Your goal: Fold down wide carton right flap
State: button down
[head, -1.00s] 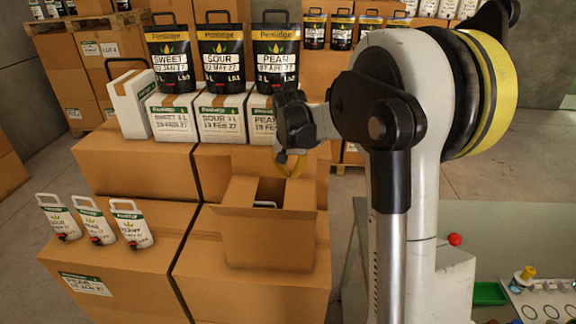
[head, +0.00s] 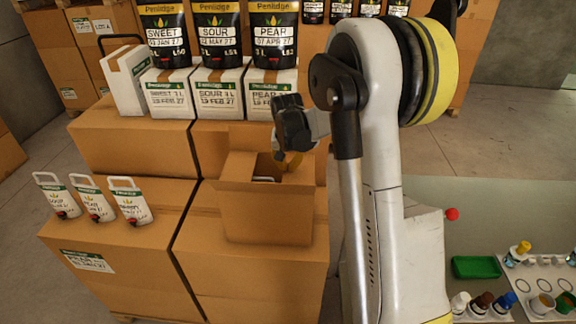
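The wide carton (head: 268,215) is an open brown box standing on a larger brown box in the middle of the head view. Its back flap stands up behind the opening. A white handle (head: 263,179) and a dark interior show through the opening. My gripper (head: 289,161) is over the carton's right side, at about the height of its top. Its fingers are small and mostly dark here, so I cannot tell whether they are open or touching cardboard. The right flap's edge is partly hidden by my gripper, and its exact angle is unclear.
White cartons (head: 220,92) with black pouches (head: 220,35) on top stand behind. Several white pouches (head: 130,201) stand on the box to the left. My arm fills the right of the carton. A table with a green tray (head: 476,267) and bottles is at the right.

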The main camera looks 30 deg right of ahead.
jog(key=shift+f+b, duration=0.5)
jog(key=shift+f, duration=0.15)
jog(key=shift+r, duration=0.1)
jog(key=shift+r+p, duration=0.8)
jog(key=shift+r, duration=0.35)
jog(key=w+p+v, duration=0.1)
jog(key=p+v, duration=0.1)
jog(key=v, duration=1.1)
jog(key=s+a+f+n+t+b, duration=0.1)
jog(key=s+a+f+n+b, duration=0.1)
jog(key=s+a+f+b, duration=0.3)
jog(key=s+a+f+n+t+y+b, duration=0.1)
jog(key=s+a+f+n+b, duration=0.1)
jog(key=s+a+f+b, duration=0.4)
jog(key=s+a+f+n+t+b, duration=0.2)
jog(key=s+a+f+b, duration=0.4)
jog(key=s, duration=0.7)
notch_tip(320, 180, down, 2)
jog(key=b, duration=0.3)
jog(key=shift+s+n+y+b, duration=0.35)
jog(key=shift+s+n+y, duration=0.05)
jog(key=shift+f, duration=0.1)
